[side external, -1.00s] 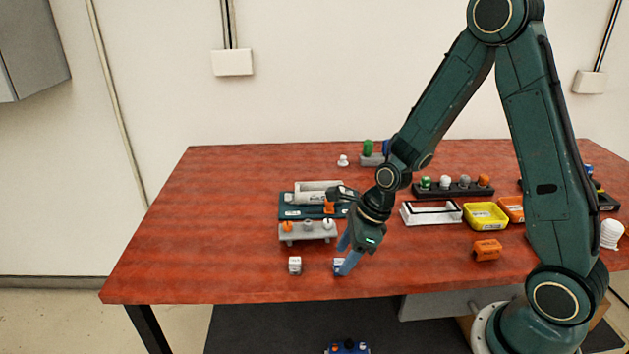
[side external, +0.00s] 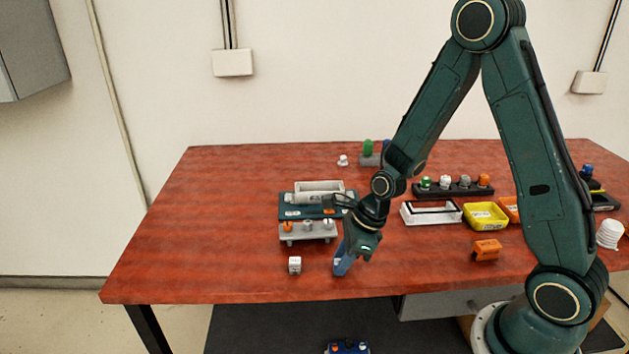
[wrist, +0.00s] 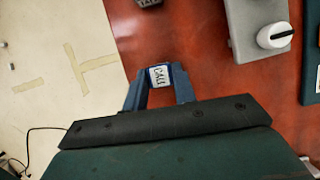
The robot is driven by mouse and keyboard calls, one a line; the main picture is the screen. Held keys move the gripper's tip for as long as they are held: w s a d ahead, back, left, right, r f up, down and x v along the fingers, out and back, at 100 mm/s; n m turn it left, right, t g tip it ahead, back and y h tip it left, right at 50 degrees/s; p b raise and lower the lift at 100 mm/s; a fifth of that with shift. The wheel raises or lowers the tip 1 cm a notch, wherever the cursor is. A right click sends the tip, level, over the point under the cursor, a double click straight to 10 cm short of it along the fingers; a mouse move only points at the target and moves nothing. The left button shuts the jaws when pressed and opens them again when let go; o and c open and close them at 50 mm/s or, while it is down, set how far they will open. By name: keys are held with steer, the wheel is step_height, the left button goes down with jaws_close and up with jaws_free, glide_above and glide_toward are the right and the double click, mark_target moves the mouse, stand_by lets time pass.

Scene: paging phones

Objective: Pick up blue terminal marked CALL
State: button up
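The blue terminal marked CALL (wrist: 160,76) has a white label and sits between the two fingers of my gripper (wrist: 159,84) in the wrist view. In the side external view, my gripper (side external: 342,263) points down at the front of the table, and the terminal (side external: 337,262) is mostly hidden by the fingers. The fingers flank the terminal closely on both sides. I cannot tell whether they press on it, or whether it is clear of the table.
A white block (side external: 295,265) stands to the left. Behind are a grey stand with knobs (side external: 308,231) and a blue tray (side external: 291,212). An orange block (side external: 487,250) and a yellow bin (side external: 485,216) lie to the right. The table's front edge is close.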

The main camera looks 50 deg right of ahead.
steer(key=c, duration=0.3)
steer(key=shift+r, duration=0.1)
step_height(320, 180, up, 10)
stand_by(0.8)
